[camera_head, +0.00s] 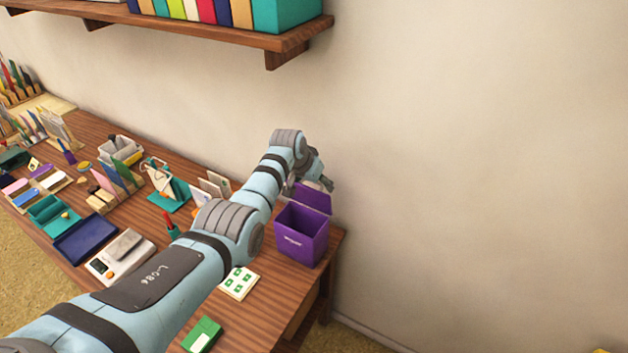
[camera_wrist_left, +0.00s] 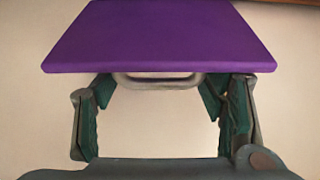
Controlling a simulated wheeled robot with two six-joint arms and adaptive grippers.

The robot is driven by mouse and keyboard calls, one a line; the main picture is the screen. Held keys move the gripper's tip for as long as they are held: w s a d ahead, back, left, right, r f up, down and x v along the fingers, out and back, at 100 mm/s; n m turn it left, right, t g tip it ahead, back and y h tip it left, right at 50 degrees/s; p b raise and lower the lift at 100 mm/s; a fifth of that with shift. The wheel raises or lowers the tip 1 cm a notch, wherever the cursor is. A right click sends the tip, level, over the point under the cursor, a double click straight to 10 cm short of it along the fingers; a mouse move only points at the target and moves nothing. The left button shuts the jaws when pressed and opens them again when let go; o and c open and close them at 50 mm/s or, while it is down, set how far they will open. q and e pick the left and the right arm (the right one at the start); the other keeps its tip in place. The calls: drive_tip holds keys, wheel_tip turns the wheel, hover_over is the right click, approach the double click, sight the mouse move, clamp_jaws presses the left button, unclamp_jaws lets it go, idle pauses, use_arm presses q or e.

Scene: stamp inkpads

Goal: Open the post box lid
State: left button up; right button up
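The purple post box (camera_head: 301,234) stands upright near the right end of the wooden table. Its lid (camera_head: 311,198) is raised and tilted up, and the dark inside of the box shows below it. In the left wrist view the lid (camera_wrist_left: 158,38) fills the top, with a pale metal handle (camera_wrist_left: 158,82) along its lower edge. My left gripper (camera_head: 318,178) is just beyond the lid. In the wrist view my left gripper (camera_wrist_left: 158,95) is open, its green-padded fingers spread either side of the handle. I cannot tell whether they touch it. My right gripper is out of view.
A sheet of green stamps (camera_head: 239,283) and a green box (camera_head: 202,335) lie near the table's front. A white scale (camera_head: 121,256), a blue tray (camera_head: 86,239) and card holders crowd the left. The wall is close behind; a shelf (camera_head: 180,20) hangs above.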

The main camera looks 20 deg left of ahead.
use_arm(q)
drive_tip(key=v, duration=1.1)
drive_tip(key=shift+s+r, duration=0.15)
drive_tip(key=shift+r, duration=0.2)
